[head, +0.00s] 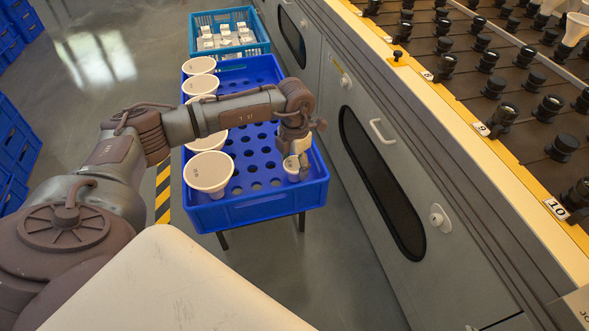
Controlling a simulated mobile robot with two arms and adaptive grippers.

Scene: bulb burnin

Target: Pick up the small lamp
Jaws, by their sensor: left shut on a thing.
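My left gripper (296,150) reaches over the right side of a blue crate (262,208) and points down. It is shut on a small white lamp (291,165), which sits low at or just above the crate's perforated floor. The gripper hides part of this lamp, so I cannot tell whether its lower end is in a hole. Several larger white lamps with flat round tops stand in a row along the crate's left side; the nearest large lamp (208,172) is at the front left. My right gripper is not in view.
A teal crate (263,48) with small white items stands behind the blue crate. On the right is a grey cabinet (375,200) with a rack of black sockets (563,148) on top. More blue crates (14,150) stand at the far left. The middle holes of the blue crate are empty.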

